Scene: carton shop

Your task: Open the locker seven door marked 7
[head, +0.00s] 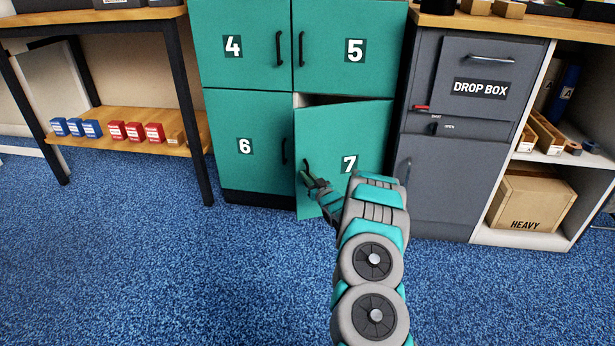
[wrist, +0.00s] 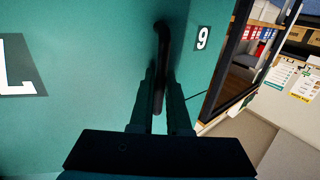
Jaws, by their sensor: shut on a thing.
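The teal locker door marked 7 (head: 345,130) is at the lower right of the locker block. It stands slightly ajar, swung out at its left edge, with a dark gap along its top. Its black handle (wrist: 162,45) is near the door's left edge in the head view. My gripper (head: 308,178) is at that handle, its fingers closed around it. In the wrist view my gripper (wrist: 161,88) has one finger on each side of the handle. That view is upside down, with part of the 7 at left. The locker's inside is mostly hidden.
Closed doors 4 (head: 232,62), 5 (head: 355,70) and 6 (head: 245,165) surround door 7. A grey drop box cabinet (head: 450,180) stands close at right. A table with a black leg (head: 190,120) is at left. The blue carpet (head: 200,270) in front is clear.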

